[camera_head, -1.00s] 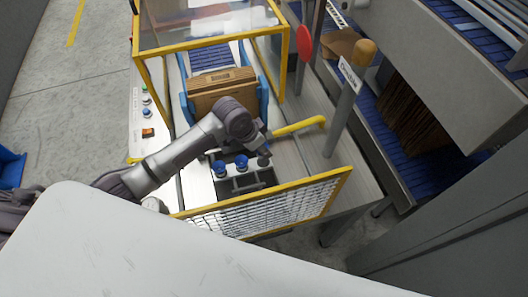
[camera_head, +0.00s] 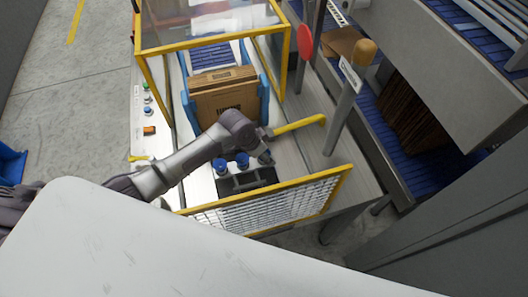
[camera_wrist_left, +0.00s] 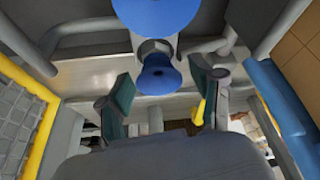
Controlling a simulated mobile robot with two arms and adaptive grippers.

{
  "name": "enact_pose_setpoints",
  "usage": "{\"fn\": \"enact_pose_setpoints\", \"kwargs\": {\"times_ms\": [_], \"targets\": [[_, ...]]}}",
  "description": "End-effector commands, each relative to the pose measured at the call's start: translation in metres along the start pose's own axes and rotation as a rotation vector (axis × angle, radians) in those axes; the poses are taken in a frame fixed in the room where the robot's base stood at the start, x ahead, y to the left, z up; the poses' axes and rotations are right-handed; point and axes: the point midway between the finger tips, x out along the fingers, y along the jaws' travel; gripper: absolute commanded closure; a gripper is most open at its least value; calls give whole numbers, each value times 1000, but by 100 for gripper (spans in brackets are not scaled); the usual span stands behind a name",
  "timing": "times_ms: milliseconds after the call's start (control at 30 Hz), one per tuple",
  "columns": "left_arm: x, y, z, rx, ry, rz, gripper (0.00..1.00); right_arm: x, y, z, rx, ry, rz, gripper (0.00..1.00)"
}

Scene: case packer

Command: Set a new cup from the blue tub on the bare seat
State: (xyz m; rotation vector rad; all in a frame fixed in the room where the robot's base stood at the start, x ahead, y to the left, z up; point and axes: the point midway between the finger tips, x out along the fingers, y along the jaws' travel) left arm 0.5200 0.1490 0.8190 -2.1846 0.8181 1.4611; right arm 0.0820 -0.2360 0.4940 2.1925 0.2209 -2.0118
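Two blue suction cups, one at the left (camera_head: 220,166) and one in the middle (camera_head: 242,160), stand in a row in the head view. My left gripper (camera_head: 265,155) is over the right end of this row, where a small bluish shape shows, partly hidden by the gripper. In the left wrist view, its two dark green fingers (camera_wrist_left: 165,98) are spread. A blue bell-shaped cup (camera_wrist_left: 155,80) shows between them, with gaps on both sides, below a metal fitting and a larger blue disc (camera_wrist_left: 158,12). The blue tub (camera_head: 11,165) is at the far left edge; its inside is not visible. My right gripper is not in view.
A yellow-framed mesh guard (camera_head: 275,205) stands in front of the row. A cardboard box (camera_head: 225,98) sits behind it between blue guides. A yellow bar (camera_head: 300,125) and a grey post (camera_head: 345,110) are to the right. A button panel (camera_head: 146,115) is at left.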

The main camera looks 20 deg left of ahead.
Motion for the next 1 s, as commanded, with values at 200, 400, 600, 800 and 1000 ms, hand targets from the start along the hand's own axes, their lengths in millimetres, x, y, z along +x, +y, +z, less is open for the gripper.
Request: {"fn": "enact_pose_setpoints", "kwargs": {"times_ms": [200,400,600,800,1000], "targets": [[0,0,0,0,0,0,34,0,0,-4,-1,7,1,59],[-16,-1,-1,1,2,-2,34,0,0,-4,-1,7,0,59],[-58,-1,-1,2,3,-3,34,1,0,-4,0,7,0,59],[-98,-1,-1,3,2,-3,34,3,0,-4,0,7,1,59],[-119,0,-1,1,0,-1,34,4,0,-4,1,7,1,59]]}}
